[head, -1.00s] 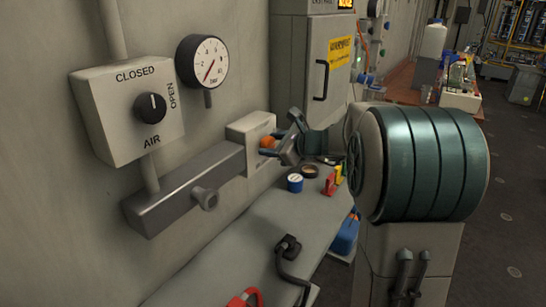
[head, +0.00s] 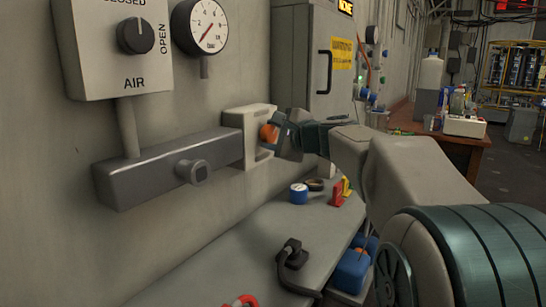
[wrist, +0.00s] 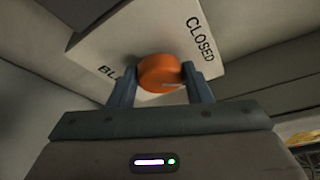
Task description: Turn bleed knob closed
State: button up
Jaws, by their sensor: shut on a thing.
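The orange bleed knob (head: 268,133) sits on the front of a pale box (head: 232,118) on the wall, at the end of a grey manifold. My gripper (head: 275,136) is at the knob in the head view. In the wrist view the round orange knob (wrist: 160,72) is between the two blue-grey fingers of my gripper (wrist: 160,82), which are shut on its sides. A light pointer mark shows low on the knob, right of its middle. The box face reads CLOSED at right; the label at left, starting "BL", is partly hidden by a finger.
An AIR knob box (head: 110,60) and a pressure gauge (head: 207,27) are on the wall at left. The grey manifold (head: 150,172) juts out below them. A bench (head: 225,250) below holds a blue tape roll (head: 298,193) and a black handle (head: 292,256). A cabinet (head: 300,50) stands behind.

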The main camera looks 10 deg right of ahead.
jog(key=n+t+b, duration=0.1)
jog(key=n+b, duration=0.1)
jog(key=b, duration=0.4)
jog(key=f+n+t+b, duration=0.1)
jog(key=n+b, duration=0.1)
jog(key=b, duration=0.4)
jog(key=shift+f+n, duration=0.2)
jog(key=shift+n, duration=0.1)
jog(key=n+b, duration=0.1)
jog(key=b, duration=0.3)
jog(key=shift+r+n+t, duration=0.1)
jog(key=shift+n+t, duration=0.2)
jog(key=shift+y+b, duration=0.3)
jog(key=shift+b, duration=0.1)
jog(key=shift+r+n+b, duration=0.2)
jog(key=shift+n+b, duration=0.15)
jog(key=shift+n, duration=0.05)
jog(key=o, duration=1)
jog(key=shift+s, duration=0.1)
